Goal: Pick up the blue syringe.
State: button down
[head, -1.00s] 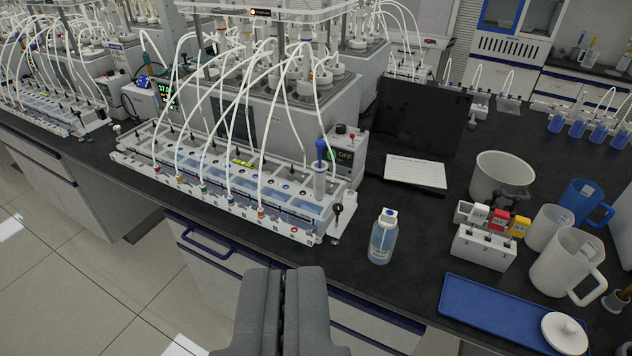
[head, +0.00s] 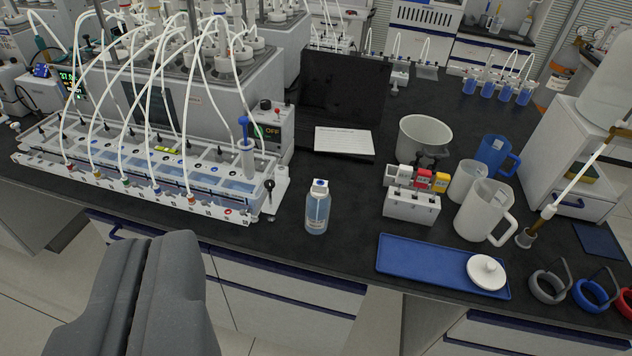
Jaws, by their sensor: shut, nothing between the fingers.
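The blue syringe (head: 247,157) stands upright at the right end of the long white rack (head: 120,195). It has a blue plunger top and a pale, clear-looking barrel; its lower part is hidden in the rack. My gripper (head: 150,245) is at the lower left, in front of the bench. Its two grey fingers are shut together and hold nothing. It is apart from the syringe, which is up and to the right of it in the picture.
White tubes arch over the rack left of the syringe. A small OFF-display box (head: 274,128) stands behind it. A clear bottle (head: 317,208) stands to the right, then a white block holder (head: 411,205), a blue tray (head: 430,262) and jugs. Dark bench top around the bottle is free.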

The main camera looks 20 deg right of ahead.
aim_at(247, 153)
jog(key=z, duration=1.95)
jog(key=i, duration=1.25)
jog(key=u, duration=3.2)
